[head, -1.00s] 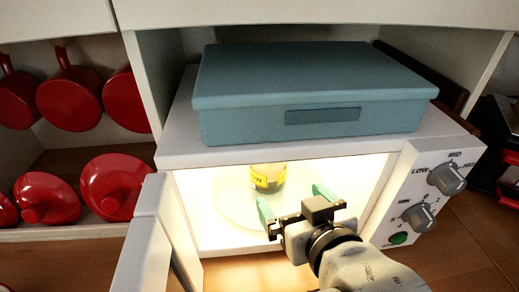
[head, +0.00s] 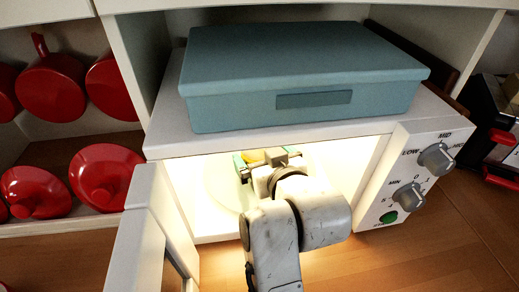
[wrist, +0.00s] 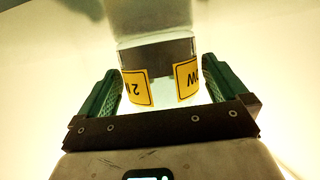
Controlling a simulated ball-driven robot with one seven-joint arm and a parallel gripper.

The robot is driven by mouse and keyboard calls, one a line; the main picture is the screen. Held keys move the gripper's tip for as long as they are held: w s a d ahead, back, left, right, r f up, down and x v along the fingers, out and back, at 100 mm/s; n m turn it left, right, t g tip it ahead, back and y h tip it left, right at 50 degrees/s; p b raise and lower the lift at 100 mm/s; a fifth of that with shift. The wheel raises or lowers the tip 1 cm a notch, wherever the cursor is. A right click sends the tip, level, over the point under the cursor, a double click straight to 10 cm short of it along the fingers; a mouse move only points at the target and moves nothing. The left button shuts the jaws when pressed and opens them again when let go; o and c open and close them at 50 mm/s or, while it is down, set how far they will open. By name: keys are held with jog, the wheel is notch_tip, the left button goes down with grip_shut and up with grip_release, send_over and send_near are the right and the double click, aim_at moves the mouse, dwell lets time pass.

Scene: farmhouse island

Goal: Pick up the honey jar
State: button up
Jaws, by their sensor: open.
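The honey jar (head: 256,156), a jar with yellow and black labels, stands inside the lit microwave (head: 160,148). In the head view my gripper hides most of it, leaving a bit of yellow. In the wrist view the jar (wrist: 160,62) shows a pale upper part, a dark band and yellow labels. My gripper (head: 265,159) reaches into the microwave opening. Its green-padded fingers (wrist: 161,82) are open, one on each side of the jar. Small gaps seem to show between the pads and the jar; I cannot tell whether either touches.
The microwave door (head: 147,225) stands open at the left. A blue-grey box (head: 300,75) lies on top of the microwave. Its control panel with knobs (head: 436,159) is at the right. Red pots (head: 48,88) and red lids (head: 105,178) fill the shelves at left.

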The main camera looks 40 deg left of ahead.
jog(key=shift+w+a+f, duration=0.1)
jog(key=shift+a, duration=0.1)
jog(key=shift+c, duration=0.4)
jog(key=c, duration=1)
jog(key=shift+c, duration=0.5)
jog(key=shift+r, duration=0.6)
jog(key=shift+d+r, duration=0.2)
jog(key=shift+r, duration=0.4)
jog(key=shift+d+r, duration=0.15)
jog(key=shift+r, duration=0.45)
jog(key=s+d, duration=0.3)
jog(key=d, duration=0.2)
jog(key=s+d+b, duration=0.1)
jog(key=s+d, duration=0.2)
jog(key=d, duration=0.2)
jog(key=s+d, duration=0.2)
jog(key=d, duration=0.3)
jog(key=shift+s, duration=0.4)
